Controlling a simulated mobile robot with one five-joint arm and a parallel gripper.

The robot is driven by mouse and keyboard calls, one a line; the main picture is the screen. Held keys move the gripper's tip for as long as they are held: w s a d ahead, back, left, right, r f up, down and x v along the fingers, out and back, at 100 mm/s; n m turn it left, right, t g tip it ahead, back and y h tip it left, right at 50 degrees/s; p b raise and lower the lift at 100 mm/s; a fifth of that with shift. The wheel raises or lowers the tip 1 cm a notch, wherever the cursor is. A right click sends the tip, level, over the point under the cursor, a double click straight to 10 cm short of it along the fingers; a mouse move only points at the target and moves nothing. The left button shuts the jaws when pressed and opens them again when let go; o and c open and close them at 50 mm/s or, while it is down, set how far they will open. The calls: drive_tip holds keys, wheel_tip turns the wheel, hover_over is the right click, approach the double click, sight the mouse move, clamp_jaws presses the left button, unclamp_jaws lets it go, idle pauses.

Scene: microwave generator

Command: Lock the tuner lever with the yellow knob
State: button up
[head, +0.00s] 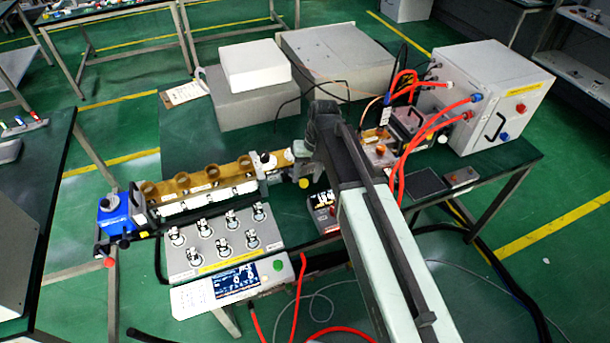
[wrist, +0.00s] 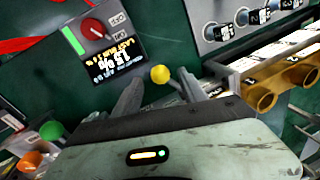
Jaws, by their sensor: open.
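The yellow knob (wrist: 160,74) of the tuner lever shows in the wrist view just beyond and between my fingertips. In the head view the yellow knob (head: 303,183) sits near the right end of the brass waveguide row (head: 205,180). My gripper (wrist: 160,86) is open, its two dark fingers on either side of the knob's line, with nothing seen held. In the head view my gripper (head: 298,150) is over the right end of the row, partly hidden by my arm. Most of the lever is hidden behind my right finger, and I cannot tell its angle or whether I touch the knob.
A display box with a red dial (wrist: 95,28) lies left of the knob in the wrist view. The switch panel (head: 225,240) is in front of the row. Red cables (head: 400,140) run to a grey cabinet (head: 490,95) at the right.

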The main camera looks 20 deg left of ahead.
drive_tip(key=r+p, duration=0.1)
drive_tip(key=r, duration=0.1)
drive_tip(key=r+p, duration=0.2)
drive_tip(key=d+r+p, duration=0.1)
drive_tip(key=shift+w+r, duration=0.25)
drive_tip(key=shift+r, duration=0.15)
drive_tip(key=shift+d, duration=0.1)
drive_tip(key=w+d+m, duration=0.2)
drive_tip(key=d+m, duration=0.1)
drive_tip(key=d, duration=1.6)
drive_tip(key=s+d+m+h, duration=0.1)
drive_tip(key=s+d, duration=0.2)
drive_tip(key=d, duration=0.4)
drive_tip(key=s+d+m+t+h, duration=0.1)
drive_tip(key=s+d, duration=0.3)
drive_tip(key=d, duration=0.3)
drive_tip(key=shift+s+d+f, duration=0.25)
drive_tip(key=shift+d+f, duration=0.05)
drive_tip(key=shift+d, duration=0.1)
